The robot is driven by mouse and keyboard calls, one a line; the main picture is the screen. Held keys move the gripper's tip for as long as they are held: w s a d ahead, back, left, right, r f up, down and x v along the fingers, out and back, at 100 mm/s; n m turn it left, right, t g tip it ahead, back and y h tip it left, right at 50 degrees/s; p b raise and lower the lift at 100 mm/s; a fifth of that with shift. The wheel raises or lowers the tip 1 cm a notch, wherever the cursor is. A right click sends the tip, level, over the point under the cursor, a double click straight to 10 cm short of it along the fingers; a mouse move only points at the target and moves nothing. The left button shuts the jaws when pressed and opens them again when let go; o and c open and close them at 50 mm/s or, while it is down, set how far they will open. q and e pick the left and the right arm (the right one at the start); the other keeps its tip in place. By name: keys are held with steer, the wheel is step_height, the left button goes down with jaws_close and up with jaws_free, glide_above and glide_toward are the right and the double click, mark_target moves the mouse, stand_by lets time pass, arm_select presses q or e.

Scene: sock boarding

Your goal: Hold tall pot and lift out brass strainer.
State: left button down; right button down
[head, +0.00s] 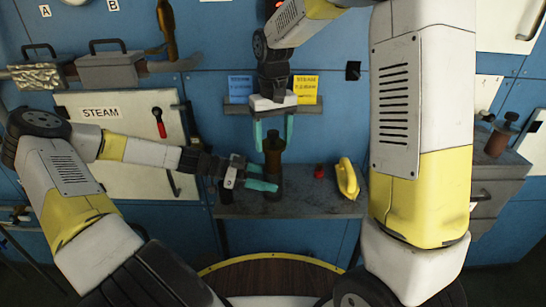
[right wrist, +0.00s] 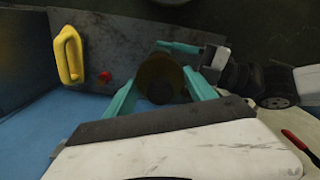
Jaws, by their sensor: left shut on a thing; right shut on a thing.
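The tall pot (head: 273,182) is a dark cylinder standing upright on the grey bench. My left gripper (head: 265,177) reaches in from the left and is shut on the pot's side; one of its teal fingers shows in the right wrist view (right wrist: 178,48). The brass strainer (head: 272,145) is a dark brown piece at the top of the pot. My right gripper (head: 274,138) points down from above and is shut on the strainer. In the right wrist view the strainer (right wrist: 158,70) shows between my teal fingers. Its lower part is hidden.
A yellow handled object (head: 348,178) and a small red knob (head: 319,172) are on the bench (head: 310,205) to the right. A shelf (head: 240,108) with blue and yellow cards is behind my right gripper. A round wooden table edge (head: 270,262) is in front.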

step_height(320, 180, up, 10)
steer(key=shift+r, duration=0.25)
arm_select(q)
steer(key=shift+c, duration=2.4)
jaws_free()
